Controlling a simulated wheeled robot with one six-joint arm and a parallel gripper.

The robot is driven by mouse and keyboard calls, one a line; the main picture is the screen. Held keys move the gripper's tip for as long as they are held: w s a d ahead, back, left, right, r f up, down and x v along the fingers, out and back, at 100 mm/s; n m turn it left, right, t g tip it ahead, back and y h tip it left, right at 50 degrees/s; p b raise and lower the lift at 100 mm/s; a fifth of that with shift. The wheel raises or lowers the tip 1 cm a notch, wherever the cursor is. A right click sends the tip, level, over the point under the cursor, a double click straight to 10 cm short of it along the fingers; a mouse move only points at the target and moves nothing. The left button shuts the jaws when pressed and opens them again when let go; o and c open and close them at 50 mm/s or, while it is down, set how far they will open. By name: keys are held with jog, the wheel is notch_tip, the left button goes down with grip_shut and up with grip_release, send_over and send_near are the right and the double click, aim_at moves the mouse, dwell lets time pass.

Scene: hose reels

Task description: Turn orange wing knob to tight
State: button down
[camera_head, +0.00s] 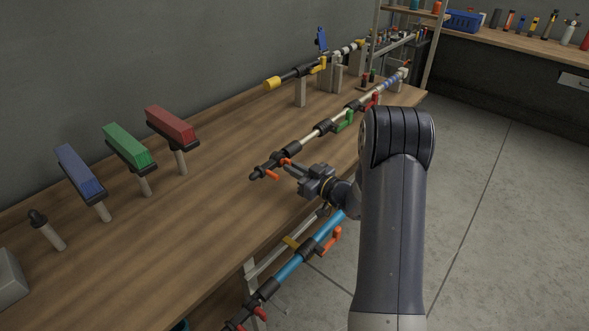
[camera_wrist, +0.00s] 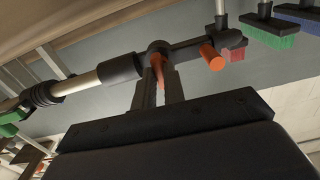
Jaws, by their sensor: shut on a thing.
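The orange wing knob (camera_head: 285,161) sits on a dark clamp of the pole along the table's front edge. In the wrist view the knob (camera_wrist: 158,68) shows as a thin orange piece between my fingertips. My gripper (camera_head: 290,165) reaches it from the right and is shut on it; in the wrist view the gripper (camera_wrist: 160,80) covers part of the knob. A second orange piece (camera_head: 271,174), like a short peg, stands out near the pole's dark end; this peg (camera_wrist: 212,56) is right of my fingers in the wrist view, apart from them. Any tight marking is not visible.
The pole (camera_head: 312,134) carries a green lever (camera_head: 344,121) farther back. A blue pole (camera_head: 290,268) with orange-red levers runs below the table edge. Blue (camera_head: 80,170), green (camera_head: 127,146) and red (camera_head: 172,124) brush heads stand at left. The table's middle (camera_head: 200,220) is clear.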

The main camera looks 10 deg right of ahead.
jog(key=c, duration=1.5)
grip_release()
jog(key=shift+d, duration=0.1)
jog(key=b+v, duration=0.1)
jog(key=v, duration=0.9)
jog(key=shift+s+d+b, duration=0.15)
jog(key=shift+s+b, duration=0.2)
jog(key=shift+b, duration=0.05)
jog(key=p+x, duration=0.1)
jog(key=x, duration=1)
jog(key=shift+p, duration=0.4)
jog(key=shift+s+d, duration=0.15)
